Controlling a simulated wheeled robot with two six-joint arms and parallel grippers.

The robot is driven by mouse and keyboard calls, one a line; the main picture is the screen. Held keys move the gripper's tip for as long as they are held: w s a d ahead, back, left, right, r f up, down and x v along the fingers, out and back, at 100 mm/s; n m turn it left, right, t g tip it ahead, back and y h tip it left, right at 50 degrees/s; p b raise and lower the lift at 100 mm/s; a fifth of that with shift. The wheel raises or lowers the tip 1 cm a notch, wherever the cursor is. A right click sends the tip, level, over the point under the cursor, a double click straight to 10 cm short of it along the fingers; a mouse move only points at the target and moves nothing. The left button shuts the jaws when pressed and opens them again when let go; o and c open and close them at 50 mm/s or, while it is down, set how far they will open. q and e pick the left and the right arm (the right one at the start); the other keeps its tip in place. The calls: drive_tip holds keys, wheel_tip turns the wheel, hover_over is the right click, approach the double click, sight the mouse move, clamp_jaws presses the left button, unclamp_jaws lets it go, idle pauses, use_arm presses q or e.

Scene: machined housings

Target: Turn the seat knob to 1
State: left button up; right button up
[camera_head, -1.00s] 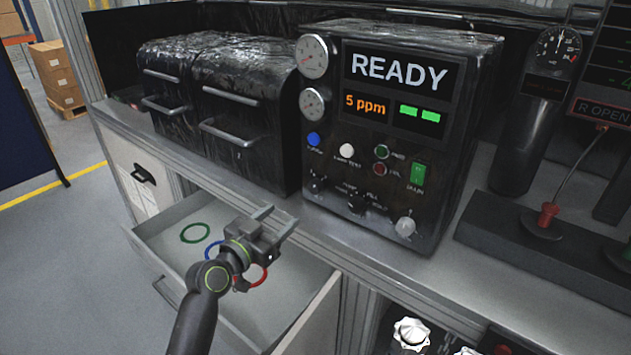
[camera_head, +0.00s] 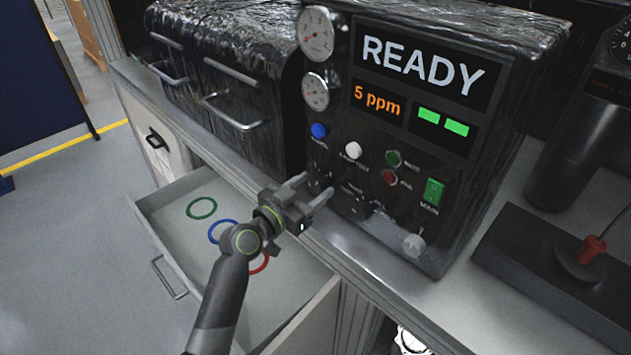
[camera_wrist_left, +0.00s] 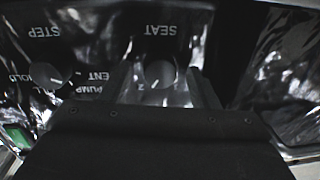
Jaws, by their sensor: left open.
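The pointer line slants toward the bottom of that view, slightly left; the scale marks are too dim to read. My left gripper (camera_head: 314,187) is open in front of the lower left of the black panel (camera_head: 335,230). In the left wrist view its two fingers stand on either side of the seat knob, with no clear contact. In the head view the fingers partly cover the knob. My right gripper is not in view.
The STEP knob (camera_wrist_left: 45,75) sits beside the seat knob. An open drawer (camera_head: 165,197) with coloured rings lies below my arm. Black-wrapped boxes stand left of the panel.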

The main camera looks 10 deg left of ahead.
use_arm(q)
drive_tip(key=shift+s+r, duration=0.1)
drive_tip(key=shift+c, duration=0.6)
drive_tip(key=c, duration=0.9)
drive_tip(key=shift+o, duration=0.2)
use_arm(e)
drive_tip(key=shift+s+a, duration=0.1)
use_arm(q)
drive_tip(key=shift+n, duration=0.3)
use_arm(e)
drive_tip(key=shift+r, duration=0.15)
use_arm(q)
drive_tip(key=n+p, duration=0.2)
drive_tip(key=n, duration=0.2)
drive_tip(key=shift+a+r+g, duration=0.1)
drive_tip(key=shift+g, duration=0.2)
drive_tip(key=n+p, duration=0.1)
drive_tip(key=n, duration=0.3)
drive_tip(key=shift+n, duration=0.3)
drive_tip(key=shift+n+p, duration=0.7)
drive_tip(key=shift+n, duration=0.4)
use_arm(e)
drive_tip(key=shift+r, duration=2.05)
